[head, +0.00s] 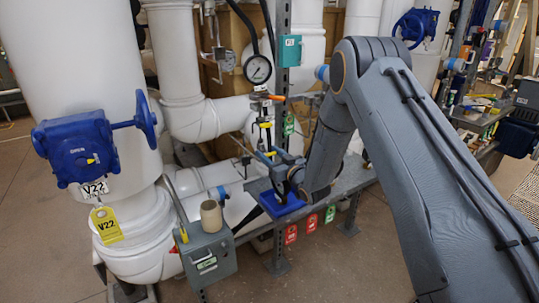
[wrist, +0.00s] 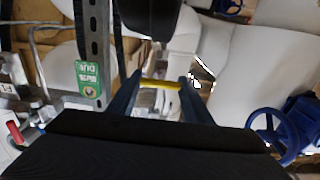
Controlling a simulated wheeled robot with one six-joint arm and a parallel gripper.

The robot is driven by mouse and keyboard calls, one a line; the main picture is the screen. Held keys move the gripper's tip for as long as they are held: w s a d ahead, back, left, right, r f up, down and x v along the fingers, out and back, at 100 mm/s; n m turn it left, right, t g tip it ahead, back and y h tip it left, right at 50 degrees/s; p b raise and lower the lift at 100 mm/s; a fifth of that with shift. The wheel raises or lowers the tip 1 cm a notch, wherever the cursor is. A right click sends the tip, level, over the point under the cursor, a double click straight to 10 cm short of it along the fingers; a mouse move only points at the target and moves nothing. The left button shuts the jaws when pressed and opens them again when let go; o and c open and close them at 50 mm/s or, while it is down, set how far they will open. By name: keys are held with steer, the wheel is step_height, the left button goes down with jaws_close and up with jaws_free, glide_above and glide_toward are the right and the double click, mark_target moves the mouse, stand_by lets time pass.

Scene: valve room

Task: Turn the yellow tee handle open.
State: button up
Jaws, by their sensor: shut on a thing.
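The yellow tee handle (wrist: 160,84) shows in the wrist view as a short bar running across between my two fingers. My gripper (wrist: 158,86) is shut on it, with one finger at each end of the bar. In the head view my gripper (head: 268,155) is at the small valve piping below the pressure gauge. Only a small bit of yellow shows between the fingers there. The stem behind the handle is mostly hidden, and I cannot tell how far the handle is turned.
The round gauge (head: 257,69) hangs above the piping beside a grey steel post (head: 283,50). An orange handle (head: 276,98) is just above my gripper. A green tag (wrist: 88,80) is on the post. A blue tray (head: 282,204) lies below. A blue valve (head: 80,148) is at left.

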steer(key=shift+n, duration=0.3)
steer(key=n+b, duration=0.3)
steer(key=shift+a+f+n, duration=0.1)
steer(key=shift+n, duration=0.2)
steer(key=n+b, duration=0.3)
steer(key=n, duration=0.1)
steer(key=shift+f+n, duration=0.1)
steer(key=shift+n, duration=0.2)
steer(key=n+b, duration=0.4)
steer(key=n, duration=0.1)
steer(key=shift+s+a+f+b, duration=0.1)
steer(key=shift+b, duration=0.25)
steer(key=shift+n+b, duration=1.45)
steer(key=shift+n, duration=0.55)
steer(key=o, duration=1.1)
steer(key=shift+c, duration=0.2)
